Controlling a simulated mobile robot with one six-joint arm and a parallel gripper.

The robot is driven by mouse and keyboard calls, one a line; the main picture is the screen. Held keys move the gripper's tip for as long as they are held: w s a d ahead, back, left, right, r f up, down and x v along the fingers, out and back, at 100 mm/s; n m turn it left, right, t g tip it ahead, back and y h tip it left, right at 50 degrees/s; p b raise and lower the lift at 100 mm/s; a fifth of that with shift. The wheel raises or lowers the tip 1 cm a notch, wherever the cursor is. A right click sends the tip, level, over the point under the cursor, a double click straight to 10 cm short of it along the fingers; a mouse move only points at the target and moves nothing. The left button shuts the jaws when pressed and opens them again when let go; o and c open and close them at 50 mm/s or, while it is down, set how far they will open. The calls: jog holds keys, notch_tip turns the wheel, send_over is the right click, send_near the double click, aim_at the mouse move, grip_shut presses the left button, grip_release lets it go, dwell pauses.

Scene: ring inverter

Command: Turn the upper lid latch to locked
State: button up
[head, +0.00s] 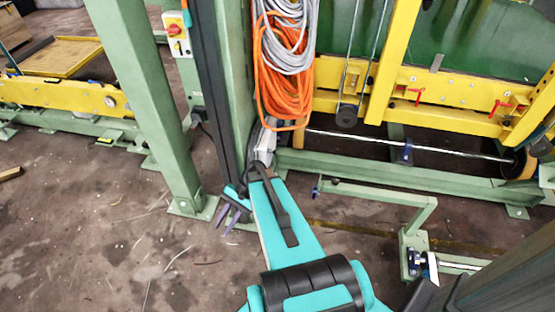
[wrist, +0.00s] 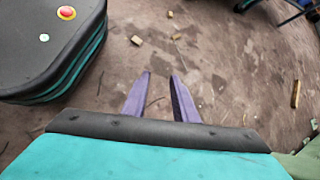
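My gripper (head: 227,222) hangs low over the brown floor, beside the foot of the green post in the head view. In the wrist view its two purple fingers (wrist: 161,76) stand apart with only floor between them. The gripper is open and empty. I cannot make out an upper lid latch in either view. Small red handles (head: 501,107) sit on the yellow beam at the right of the head view, away from the gripper; I cannot tell whether they are latches.
A green post (head: 150,90) stands left of my arm. Orange cable (head: 283,75) and grey cable (head: 290,35) hang behind it. A control box with a red knob (head: 174,30) is at upper left. A low green frame (head: 380,198) is at right. Wood scraps (wrist: 137,41) lie on open floor.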

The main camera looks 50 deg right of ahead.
jog(key=w+d+r+m+t+y+b, duration=0.15)
jog(key=d+m+t+b, duration=0.25)
jog(key=d+b, duration=0.5)
jog(key=w+d+m+t+b, duration=0.3)
jog(key=d+t+b, duration=0.15)
jog(key=d, duration=0.85)
jog(key=s+d+r+m+t+b, duration=0.2)
jog(key=s+d+b, duration=0.3)
jog(key=d, duration=0.5)
jog(key=s+d+r+m+t+b, duration=0.2)
jog(key=s+d+r+t+b, duration=0.2)
jog(key=d+b, duration=0.3)
jog(key=s+d+r+h, duration=0.1)
jog(key=d, duration=0.2)
jog(key=shift+s+r, duration=0.15)
jog(key=b, duration=0.5)
send_near(270, 151)
jog(key=x, duration=0.5)
jog(key=shift+w+a+f, duration=0.15)
jog(key=shift+w, duration=0.35)
jog(key=shift+w+a+f, duration=0.1)
jog(key=shift+w+a, duration=0.05)
jog(key=shift+w, duration=0.35)
